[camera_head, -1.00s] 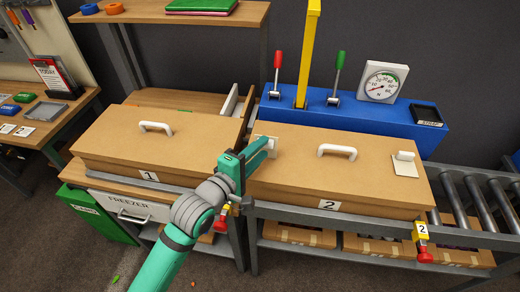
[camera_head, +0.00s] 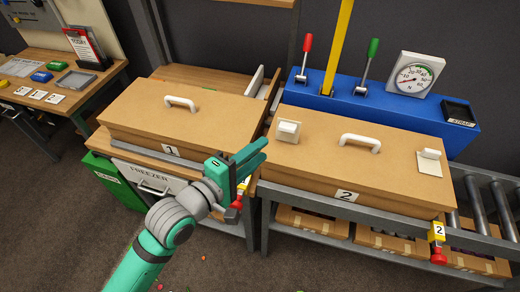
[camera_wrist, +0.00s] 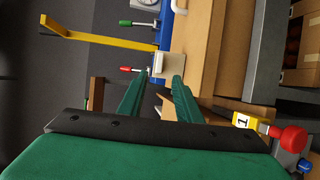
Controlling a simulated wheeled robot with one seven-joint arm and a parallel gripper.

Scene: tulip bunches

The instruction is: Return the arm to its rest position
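My gripper (camera_head: 252,160) is green and stands in front of the gap between the two brown boxes. In the wrist view my gripper (camera_wrist: 160,85) shows two green fingers apart with nothing held between them. Box 1 (camera_head: 150,110) is on the left with a white handle and a "1" label. Box 2 (camera_head: 320,165) is on the right with a white handle and a "2" label. A white block (camera_head: 288,130) sits on the left end of box 2's lid, just beyond my fingers. It also shows in the wrist view (camera_wrist: 170,65).
A blue console (camera_head: 375,112) with red and green levers, a yellow post (camera_head: 338,45) and a gauge (camera_head: 415,74) stands behind box 2. Red knobs (camera_head: 438,256) hang at the front rail. A green bin (camera_head: 112,182) is at left. The floor in front is mostly clear.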

